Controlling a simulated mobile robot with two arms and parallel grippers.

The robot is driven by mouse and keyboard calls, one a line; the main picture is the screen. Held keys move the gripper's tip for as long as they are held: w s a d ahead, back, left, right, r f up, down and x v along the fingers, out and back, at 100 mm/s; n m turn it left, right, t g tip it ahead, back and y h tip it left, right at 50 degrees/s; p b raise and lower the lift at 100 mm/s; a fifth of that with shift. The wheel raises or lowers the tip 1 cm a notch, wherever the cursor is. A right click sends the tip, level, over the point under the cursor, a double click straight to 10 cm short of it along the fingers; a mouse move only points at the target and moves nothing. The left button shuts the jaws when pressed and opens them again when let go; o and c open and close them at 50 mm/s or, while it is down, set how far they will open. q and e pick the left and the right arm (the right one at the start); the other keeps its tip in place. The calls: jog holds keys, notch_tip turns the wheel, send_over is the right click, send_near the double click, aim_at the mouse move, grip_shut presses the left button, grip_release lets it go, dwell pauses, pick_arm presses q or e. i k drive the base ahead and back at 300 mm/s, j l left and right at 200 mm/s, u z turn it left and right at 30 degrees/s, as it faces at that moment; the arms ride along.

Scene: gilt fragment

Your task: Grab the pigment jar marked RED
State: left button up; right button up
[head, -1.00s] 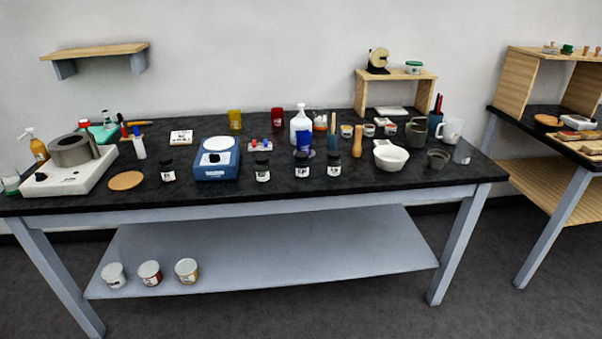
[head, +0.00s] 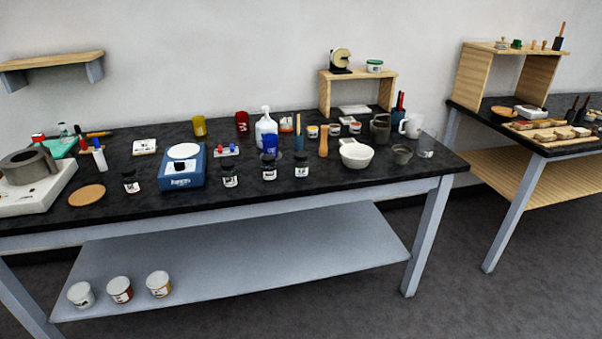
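Several small dark-capped jars with white labels stand along the front of the black-topped table (head: 110,215). One jar (head: 130,183) is left of the blue scale, one (head: 230,176) is right of it, and two more jars (head: 269,169) and (head: 302,165) stand further right. Their label text is too small to read, so I cannot tell which is marked RED. Three white tubs stand on the lower shelf: a left tub (head: 81,295), a middle tub with reddish colour (head: 120,290) and a right tub with yellowish colour (head: 159,284). Neither gripper shows.
A blue scale (head: 183,168), a hotplate (head: 30,190), a cork disc (head: 87,195), a white mortar (head: 356,153) and a wooden pestle (head: 323,140) crowd the tabletop. A second table (head: 540,147) stands at right. The grey floor in front is clear.

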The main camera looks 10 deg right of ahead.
aim_at(130, 179)
jog(key=i+j, duration=0.15)
jog(key=i, duration=0.15)
jog(key=i+j+u, duration=0.15)
jog(key=u, duration=0.2)
jog(key=i+u, duration=0.65)
